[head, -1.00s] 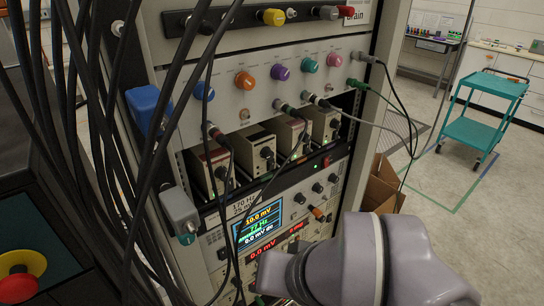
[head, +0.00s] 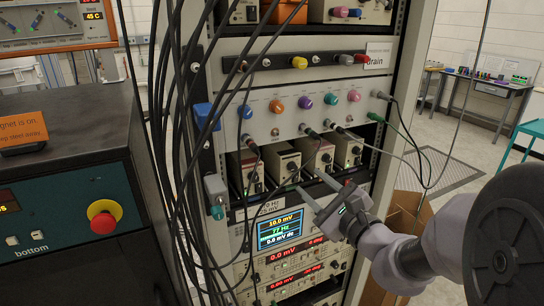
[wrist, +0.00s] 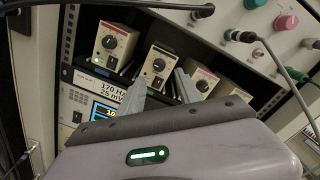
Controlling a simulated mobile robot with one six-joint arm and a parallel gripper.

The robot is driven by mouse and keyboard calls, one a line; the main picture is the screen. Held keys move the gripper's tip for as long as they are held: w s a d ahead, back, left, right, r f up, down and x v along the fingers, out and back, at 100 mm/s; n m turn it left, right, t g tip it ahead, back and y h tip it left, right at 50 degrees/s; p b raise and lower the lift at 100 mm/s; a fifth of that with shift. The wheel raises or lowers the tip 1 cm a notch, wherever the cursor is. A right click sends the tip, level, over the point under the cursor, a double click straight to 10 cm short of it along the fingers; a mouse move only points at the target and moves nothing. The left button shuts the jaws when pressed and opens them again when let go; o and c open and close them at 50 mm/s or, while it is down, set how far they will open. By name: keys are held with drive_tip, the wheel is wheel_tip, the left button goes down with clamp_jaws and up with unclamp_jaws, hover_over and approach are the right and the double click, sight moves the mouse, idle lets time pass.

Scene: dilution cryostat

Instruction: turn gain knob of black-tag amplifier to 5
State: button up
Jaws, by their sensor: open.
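A row of small cream amplifiers with dark knobs sits in the rack. In the wrist view, the second from left (wrist: 157,66) seems to carry a black strip at its top; the strip colours are hard to tell. Its round knob (wrist: 158,65) faces me; the pointer's setting is too small to read. The leftmost amplifier (wrist: 116,42) and third amplifier (wrist: 203,84) seem to have reddish strips. My gripper (wrist: 160,78) is open and empty, its fingers on either side of the second amplifier's lower front. In the head view my gripper (head: 312,183) is just in front of the row.
A panel of coloured knobs (head: 290,115) is above the amplifiers, with cables hanging from it. A thick bundle of black cables (head: 185,140) hangs at the rack's left. A lit display (head: 280,230) sits below. A red stop button (head: 103,216) is on the left console.

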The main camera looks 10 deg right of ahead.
sight(295, 170)
drive_tip(key=x, duration=0.6)
drive_tip(key=shift+w+a, duration=0.15)
drive_tip(key=shift+w, duration=0.1)
clamp_jaws()
